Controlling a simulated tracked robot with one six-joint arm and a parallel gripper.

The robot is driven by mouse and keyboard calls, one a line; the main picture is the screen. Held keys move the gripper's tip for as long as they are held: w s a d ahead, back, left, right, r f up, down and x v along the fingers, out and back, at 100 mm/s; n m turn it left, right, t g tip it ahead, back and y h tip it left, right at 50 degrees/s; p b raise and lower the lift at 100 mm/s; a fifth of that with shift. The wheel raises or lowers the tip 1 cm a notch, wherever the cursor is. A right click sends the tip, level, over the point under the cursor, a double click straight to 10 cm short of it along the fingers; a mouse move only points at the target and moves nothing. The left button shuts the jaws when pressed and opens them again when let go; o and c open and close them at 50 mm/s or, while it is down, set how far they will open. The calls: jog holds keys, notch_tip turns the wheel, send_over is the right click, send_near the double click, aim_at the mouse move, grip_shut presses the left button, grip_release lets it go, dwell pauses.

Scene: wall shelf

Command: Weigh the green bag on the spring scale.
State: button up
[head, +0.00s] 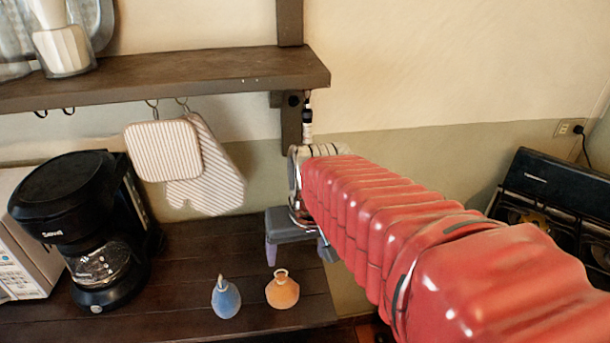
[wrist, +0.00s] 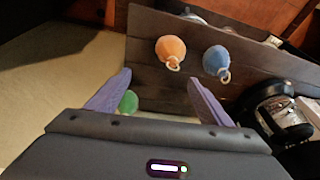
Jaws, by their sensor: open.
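My gripper (head: 298,254) is open, with its purple fingers pointing down over the right end of the counter. The wrist view shows both fingers (wrist: 160,76) spread apart with nothing clamped between them. The green bag (wrist: 128,102) shows only in the wrist view, beside the left finger and partly hidden by it. I cannot tell what it rests on or hangs from. The spring scale (head: 307,126) hangs under the right end of the shelf. Its lower part is hidden behind my arm in the head view.
An orange bag (head: 282,290) and a blue bag (head: 225,297) stand on the dark counter (head: 190,264). A black coffee maker (head: 75,225) stands at the left. Striped potholders (head: 163,150) hang under the wooden shelf (head: 200,75). A stove (head: 560,195) is at the right.

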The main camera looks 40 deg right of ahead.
jog(key=w+d+r+n, duration=0.1)
jog(key=w+d, duration=0.5)
jog(key=d, duration=0.2)
jog(key=w+d+r+n+t+y, duration=0.1)
jog(key=w+d, duration=0.4)
jog(key=d, duration=0.3)
jog(key=shift+w+r+y, duration=0.25)
jog(key=shift+w+y, duration=0.05)
jog(key=shift+w, duration=0.1)
jog(key=shift+f, duration=0.15)
jog(key=x, duration=1.3)
jog(key=shift+w+f, duration=0.2)
jog(key=shift+f, duration=0.05)
jog(key=c, duration=1.3)
jog(key=shift+r, duration=0.1)
jog(key=shift+c, duration=0.2)
